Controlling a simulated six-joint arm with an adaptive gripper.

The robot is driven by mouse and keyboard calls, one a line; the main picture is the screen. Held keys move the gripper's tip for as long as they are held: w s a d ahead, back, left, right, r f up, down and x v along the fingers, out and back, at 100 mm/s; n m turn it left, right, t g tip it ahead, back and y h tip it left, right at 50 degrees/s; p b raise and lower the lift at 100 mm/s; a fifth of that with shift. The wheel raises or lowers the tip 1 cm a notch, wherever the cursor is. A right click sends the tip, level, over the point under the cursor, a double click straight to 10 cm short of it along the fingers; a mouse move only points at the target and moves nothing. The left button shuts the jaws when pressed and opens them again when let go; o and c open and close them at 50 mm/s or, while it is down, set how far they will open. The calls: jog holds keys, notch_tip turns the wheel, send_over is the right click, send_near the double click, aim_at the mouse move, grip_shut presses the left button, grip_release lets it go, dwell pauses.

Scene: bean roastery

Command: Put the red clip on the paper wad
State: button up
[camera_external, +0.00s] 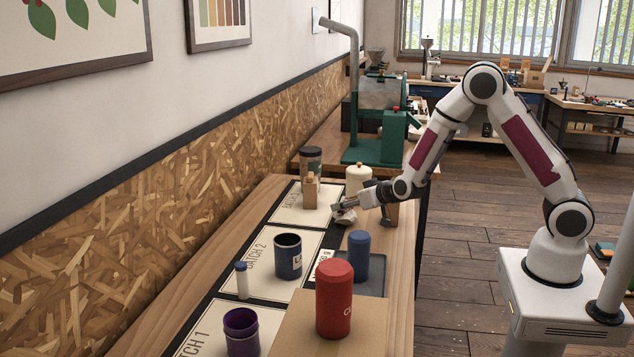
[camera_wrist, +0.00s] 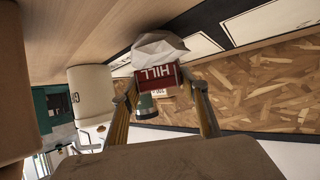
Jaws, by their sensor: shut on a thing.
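The red clip (camera_wrist: 157,77), with white lettering, is between the two fingers of my gripper (camera_wrist: 160,86) in the wrist view. My gripper is shut on it. The white crumpled paper wad (camera_wrist: 160,47) is right against the clip on its table side; the wrist picture is upside down, so the wad is below the clip. I cannot tell whether the clip's weight rests on it. In the external view my gripper (camera_external: 347,206) is low over the table, and the pale wad (camera_external: 345,217) shows just under the fingertips. The clip is mostly hidden there.
A blue canister (camera_external: 358,256) stands on a dark tray (camera_external: 374,285), close in front. A red canister (camera_external: 334,300), navy mug (camera_external: 288,262), purple cup (camera_external: 241,335) and small white bottle (camera_external: 242,284) are nearer the camera. A cream canister (camera_external: 357,179) and dark jar (camera_external: 311,161) stand behind.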

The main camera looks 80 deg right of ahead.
jog(key=shift+f, duration=0.15)
jog(key=o, duration=0.7)
jog(key=shift+o, duration=0.2)
jog(key=shift+v, duration=0.8)
jog(key=v, duration=1)
jog(key=shift+s+a+r, duration=0.15)
jog(key=shift+r, duration=0.05)
